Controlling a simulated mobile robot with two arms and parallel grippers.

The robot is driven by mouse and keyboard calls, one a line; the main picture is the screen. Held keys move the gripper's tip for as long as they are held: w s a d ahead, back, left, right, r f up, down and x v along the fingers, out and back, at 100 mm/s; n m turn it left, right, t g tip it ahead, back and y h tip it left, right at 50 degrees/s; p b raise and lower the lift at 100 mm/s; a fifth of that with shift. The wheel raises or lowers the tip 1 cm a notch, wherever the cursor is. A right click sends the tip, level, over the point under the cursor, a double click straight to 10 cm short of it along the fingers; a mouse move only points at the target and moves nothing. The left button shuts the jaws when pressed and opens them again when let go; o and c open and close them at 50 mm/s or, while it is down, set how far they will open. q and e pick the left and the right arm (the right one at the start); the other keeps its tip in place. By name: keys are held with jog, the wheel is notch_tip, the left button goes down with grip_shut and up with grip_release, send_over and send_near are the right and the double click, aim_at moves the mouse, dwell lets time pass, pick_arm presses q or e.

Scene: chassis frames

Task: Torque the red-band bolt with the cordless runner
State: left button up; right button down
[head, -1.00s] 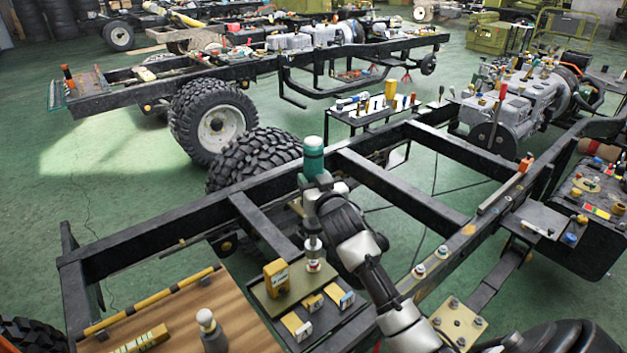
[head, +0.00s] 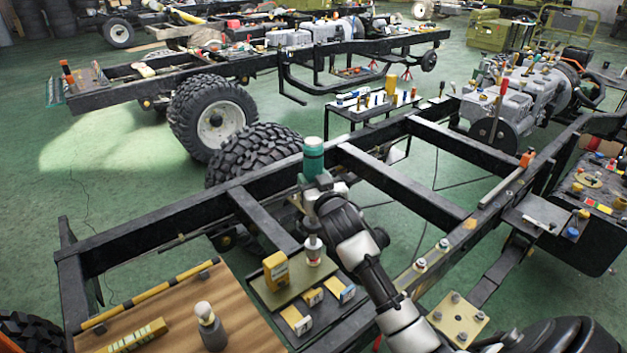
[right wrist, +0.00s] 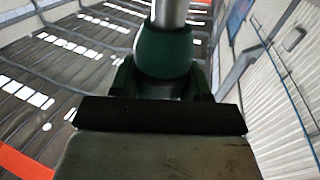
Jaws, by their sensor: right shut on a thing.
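The cordless runner (head: 313,156) has a teal-green body and stands upright in my right gripper (head: 318,184), which is shut on it. In the right wrist view its green body and grey shaft (right wrist: 170,50) rise between the dark fingers. Its lower end points down at a pale cylindrical piece (head: 314,252) with a reddish band, at the back right of an olive tray. I cannot tell whether they touch, or whether this piece is the red-band bolt. My left gripper is not in view.
A wooden board (head: 180,322) with a grey bottle-like thing (head: 209,326) lies to the left. Black chassis rails (head: 405,190) surround the work area. A bolted plate (head: 458,318) is at lower right.

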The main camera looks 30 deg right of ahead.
jog(key=shift+r, duration=0.3)
jog(key=shift+f+p, duration=0.15)
jog(key=shift+p, duration=0.25)
dwell(0.3)
jog(key=shift+f+b, duration=0.8)
jog(key=shift+f, duration=0.85)
dwell(2.0)
jog(key=shift+s+a+f, duration=0.1)
jog(key=shift+s+f, duration=0.05)
jog(key=shift+f, duration=0.15)
jog(key=shift+f, duration=0.2)
dwell(1.0)
jog(key=shift+r+p, duration=0.2)
jog(key=shift+p, duration=0.4)
dwell(0.9)
